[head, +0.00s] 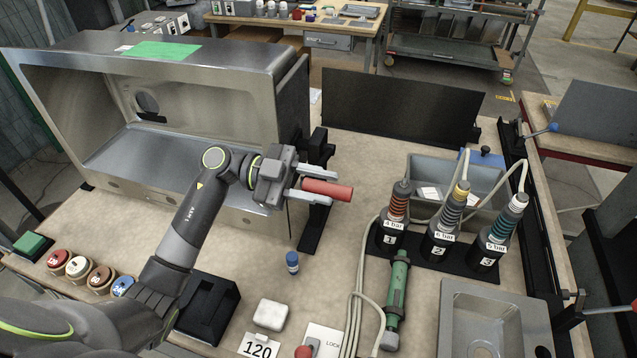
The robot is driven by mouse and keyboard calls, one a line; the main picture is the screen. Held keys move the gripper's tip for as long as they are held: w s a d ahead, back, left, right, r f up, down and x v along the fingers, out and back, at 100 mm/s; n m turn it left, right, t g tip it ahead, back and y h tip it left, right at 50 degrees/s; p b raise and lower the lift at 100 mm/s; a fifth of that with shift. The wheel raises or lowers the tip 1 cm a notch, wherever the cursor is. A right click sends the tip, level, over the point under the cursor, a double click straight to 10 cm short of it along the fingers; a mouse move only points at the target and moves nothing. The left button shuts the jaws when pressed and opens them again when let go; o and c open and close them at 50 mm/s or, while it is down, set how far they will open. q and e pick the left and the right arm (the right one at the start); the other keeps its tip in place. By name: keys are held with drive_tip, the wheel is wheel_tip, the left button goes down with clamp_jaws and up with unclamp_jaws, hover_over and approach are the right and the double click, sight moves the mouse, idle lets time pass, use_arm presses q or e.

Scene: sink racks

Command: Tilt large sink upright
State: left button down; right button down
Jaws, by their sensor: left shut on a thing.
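The large steel sink (205,118) stands at the back left of the bench, its hollow basin facing me and its drain hole in the back wall. A green pad (160,50) lies on its top face. My left gripper (322,187) is in front of the sink's lower right corner, shut on a red handle (328,189) that sticks out to the right between its fingers. A black bracket (317,225) stands by that corner; how the handle joins it is hidden. My right gripper is not in view.
A small grey sink (480,325) lies at the front right. Several hosed bottle-shaped tools, including one marked 2 (443,235), stand behind it. A green tool (397,290), a blue-capped bottle (292,262) and a white block (271,314) lie nearer the front. A black panel (400,108) stands behind.

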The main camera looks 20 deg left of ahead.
use_arm(q)
drive_tip(key=c, duration=1.2)
unclamp_jaws()
drive_tip(key=shift+s+f, duration=0.15)
drive_tip(key=shift+f, duration=0.15)
drive_tip(key=shift+o, duration=0.2)
drive_tip(key=shift+r, duration=0.1)
drive_tip(key=shift+a, duration=0.1)
drive_tip(key=a+b, duration=0.5)
drive_tip(key=a, duration=1.2)
drive_tip(key=shift+a+b, duration=0.15)
drive_tip(key=shift+b, duration=0.2)
